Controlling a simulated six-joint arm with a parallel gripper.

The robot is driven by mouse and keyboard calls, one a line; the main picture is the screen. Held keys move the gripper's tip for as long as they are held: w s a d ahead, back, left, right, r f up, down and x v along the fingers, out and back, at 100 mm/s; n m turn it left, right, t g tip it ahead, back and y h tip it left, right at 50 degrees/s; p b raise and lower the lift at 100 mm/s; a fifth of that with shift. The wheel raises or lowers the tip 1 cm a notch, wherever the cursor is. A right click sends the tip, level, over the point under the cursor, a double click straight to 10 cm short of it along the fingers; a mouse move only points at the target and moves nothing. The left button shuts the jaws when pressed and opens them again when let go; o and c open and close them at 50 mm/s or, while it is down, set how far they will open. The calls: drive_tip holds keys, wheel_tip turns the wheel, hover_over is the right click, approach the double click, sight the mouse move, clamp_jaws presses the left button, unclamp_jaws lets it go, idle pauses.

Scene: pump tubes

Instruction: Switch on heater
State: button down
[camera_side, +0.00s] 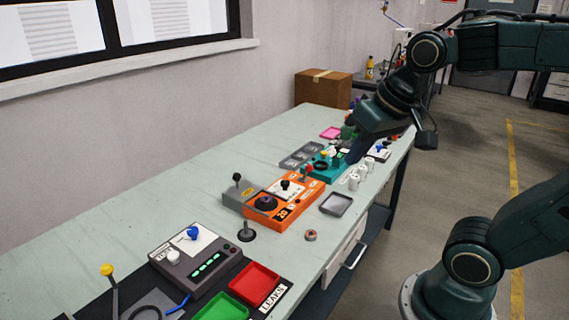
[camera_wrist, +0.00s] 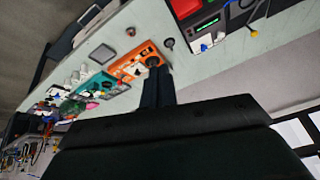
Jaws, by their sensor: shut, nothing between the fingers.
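No label reading heater can be made out, so I cannot tell which unit it is. An orange unit (camera_side: 291,211) with dark knobs stands mid-table. A grey box (camera_side: 203,273) with a green-lit display, a blue knob (camera_side: 193,233) and a white knob (camera_side: 173,257) stands nearer the camera. A teal unit (camera_side: 327,168) is farther back. My gripper (camera_side: 355,158) is shut and empty, above the table by the teal unit in the side view. In the wrist view my gripper (camera_wrist: 158,72) overlaps the edge of the orange unit (camera_wrist: 125,68); contact cannot be told.
Red (camera_side: 255,283) and green trays lie at the front beside the grey box. A small grey tray (camera_side: 336,204), white bottles (camera_side: 354,180) and a tape roll (camera_side: 311,235) are along the right edge. A cardboard box (camera_side: 323,89) stands behind. The table's left side is clear.

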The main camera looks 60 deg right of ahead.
drive_tip(key=w+d+f+m+g+h, duration=0.1)
drive_tip(key=w+d+f+m+g, duration=0.15)
drive_tip(key=w+d+m, duration=1.35)
drive_tip(key=w+d+f+m, duration=0.3)
drive_tip(key=d+f+m, duration=0.2)
drive_tip(key=d+f, duration=0.4)
drive_tip(key=w+d+f+m+g, duration=0.1)
drive_tip(key=w+d+f+m, duration=0.1)
drive_tip(key=d+f+m, duration=0.4)
drive_tip(key=d+f, duration=0.3)
drive_tip(key=d, duration=0.2)
drive_tip(key=shift+w+d+m, duration=0.15)
drive_tip(key=shift+w+m, duration=0.15)
drive_tip(key=shift+w, duration=0.1)
drive_tip(key=shift+f, duration=0.25)
